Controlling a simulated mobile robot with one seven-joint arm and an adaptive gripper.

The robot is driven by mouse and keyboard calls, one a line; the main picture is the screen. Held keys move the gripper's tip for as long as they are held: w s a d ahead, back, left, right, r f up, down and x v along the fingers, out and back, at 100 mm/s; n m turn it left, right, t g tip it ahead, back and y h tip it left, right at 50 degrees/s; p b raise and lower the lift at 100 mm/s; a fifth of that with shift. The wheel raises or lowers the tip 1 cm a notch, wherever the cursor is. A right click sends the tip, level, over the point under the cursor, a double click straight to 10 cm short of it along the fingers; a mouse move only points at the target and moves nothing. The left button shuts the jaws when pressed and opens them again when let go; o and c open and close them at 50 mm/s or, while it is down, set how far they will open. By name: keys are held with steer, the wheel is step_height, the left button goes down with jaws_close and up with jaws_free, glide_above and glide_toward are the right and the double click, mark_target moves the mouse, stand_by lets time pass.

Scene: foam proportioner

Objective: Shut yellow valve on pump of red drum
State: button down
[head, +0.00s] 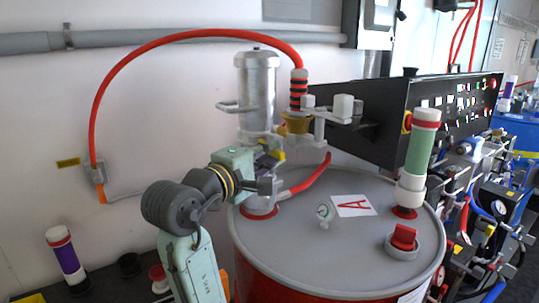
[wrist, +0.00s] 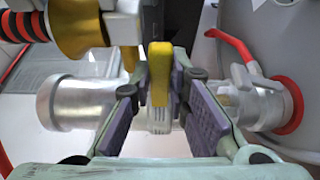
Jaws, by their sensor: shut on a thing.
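The red drum (head: 280,284) stands with its grey lid facing up. The silver pump (head: 258,90) rises from the left part of the lid, and its metal body also lies across the wrist view (wrist: 85,103). The yellow valve handle (wrist: 160,75) shows between my fingers in the wrist view. My gripper (head: 268,160) is at the lower part of the pump in the head view. In the wrist view my gripper (wrist: 160,92) has its purple-padded fingers on either side of the handle, shut on it. My fingers partly hide the valve body.
A red hose (head: 190,36) arches from the wall to the pump's outlet. A black control panel (head: 385,110) is behind the drum.

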steer(key=c, duration=1.8)
jaws_free()
steer(key=v, duration=1.2)
